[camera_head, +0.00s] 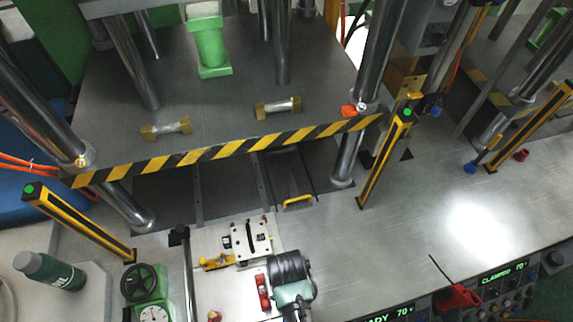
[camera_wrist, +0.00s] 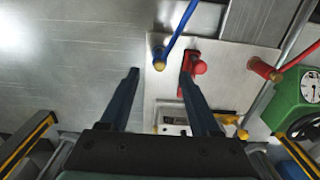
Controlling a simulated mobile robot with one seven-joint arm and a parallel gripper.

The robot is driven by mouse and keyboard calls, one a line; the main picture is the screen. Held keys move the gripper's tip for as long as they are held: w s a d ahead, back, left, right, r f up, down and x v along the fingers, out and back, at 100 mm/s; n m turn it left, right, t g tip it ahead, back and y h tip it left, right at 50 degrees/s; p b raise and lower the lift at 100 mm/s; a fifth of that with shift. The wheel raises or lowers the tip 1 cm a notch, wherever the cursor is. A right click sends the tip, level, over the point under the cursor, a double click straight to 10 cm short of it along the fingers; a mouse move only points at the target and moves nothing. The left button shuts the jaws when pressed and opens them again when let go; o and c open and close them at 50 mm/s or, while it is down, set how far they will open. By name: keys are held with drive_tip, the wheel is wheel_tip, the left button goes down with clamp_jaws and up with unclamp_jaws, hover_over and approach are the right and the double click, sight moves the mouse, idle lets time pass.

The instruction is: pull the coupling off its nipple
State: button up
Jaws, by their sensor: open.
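My gripper (camera_wrist: 160,73) is open in the wrist view, its two dark fingers apart and nothing held between them. A blue hose ends in a blue and brass coupling (camera_wrist: 159,62) on a pale plate, which appears between and just beyond the fingertips; its depth is hard to judge. The nipple under it is hidden. A red fitting with a rounded red knob (camera_wrist: 198,67) stands at the right fingertip. A second coupling, red (camera_wrist: 262,68) with a red hose, lies farther right. In the head view my wrist covers the fingertips and the blue coupling.
A metal mould block (camera_head: 248,241) with a yellow clamp (camera_head: 217,263) sits beside my arm. A green gauge unit (camera_head: 150,292) stands left, also in the wrist view (camera_wrist: 300,100).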

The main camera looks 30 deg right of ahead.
wheel_tip(320, 180, down, 8)
drive_tip(key=b, duration=0.6)
drive_tip(key=shift+s, duration=0.1)
idle(1.2)
clamp_jaws()
idle(0.3)
drive_tip(key=shift+r+p, duration=0.1)
drive_tip(key=shift+p, duration=0.25)
idle(0.9)
drive_tip(key=shift+r+p, duration=2.9)
